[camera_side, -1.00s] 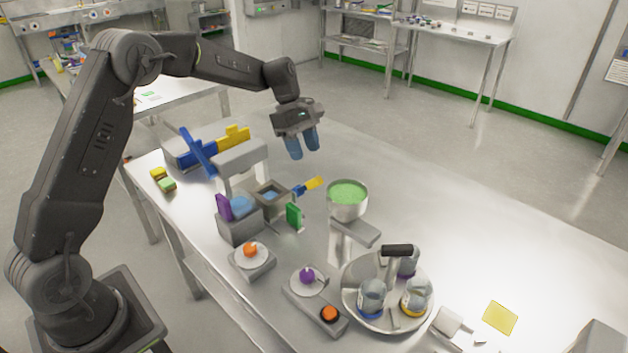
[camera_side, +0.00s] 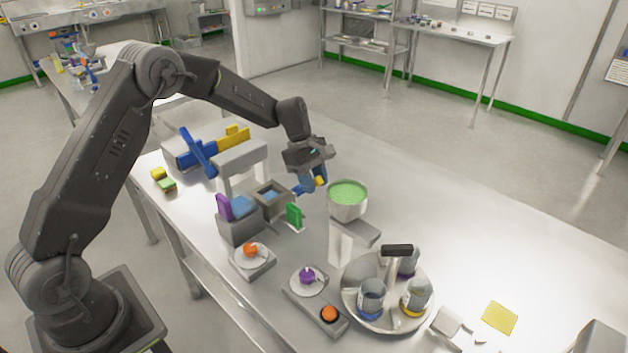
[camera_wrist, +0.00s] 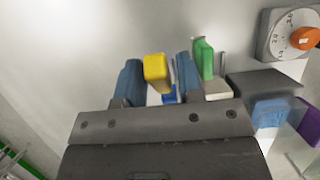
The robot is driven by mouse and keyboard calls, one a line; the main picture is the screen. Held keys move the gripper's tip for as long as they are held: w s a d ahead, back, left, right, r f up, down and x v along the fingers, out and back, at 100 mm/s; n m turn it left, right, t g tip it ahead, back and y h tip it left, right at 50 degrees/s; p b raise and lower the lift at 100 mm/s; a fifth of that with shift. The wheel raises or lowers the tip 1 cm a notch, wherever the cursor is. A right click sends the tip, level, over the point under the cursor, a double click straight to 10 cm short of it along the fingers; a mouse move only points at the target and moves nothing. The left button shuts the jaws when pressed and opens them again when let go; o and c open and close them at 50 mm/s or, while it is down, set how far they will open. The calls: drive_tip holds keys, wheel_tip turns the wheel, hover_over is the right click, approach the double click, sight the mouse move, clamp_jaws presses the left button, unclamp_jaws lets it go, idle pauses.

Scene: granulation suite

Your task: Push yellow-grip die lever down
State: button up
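The die lever's yellow grip (camera_side: 320,182) shows between the fingers of my gripper (camera_side: 314,185) in the side view. Its blue shaft is mostly hidden by the fingers. The grey die block (camera_side: 271,196) with a square hollow stands just left of it. In the wrist view, the yellow grip (camera_wrist: 157,67) lies between the two blue fingers of my gripper (camera_wrist: 158,62), with a bit of blue shaft (camera_wrist: 168,97) below it. The fingers are apart, with narrow gaps beside the grip; I cannot tell whether either touches it.
A bowl of green granules (camera_side: 348,193) stands close right of my gripper. A green tab (camera_side: 294,215) is in front of the die block. A tray of jars (camera_side: 350,310) is nearer the camera.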

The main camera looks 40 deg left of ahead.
clamp_jaws()
drive_tip(key=shift+d+f+y, duration=0.4)
drive_tip(key=shift+y, duration=0.3)
drive_tip(key=shift+o, duration=1.2)
unclamp_jaws()
drive_tip(key=v, duration=1.3)
drive_tip(key=shift+r, duration=0.4)
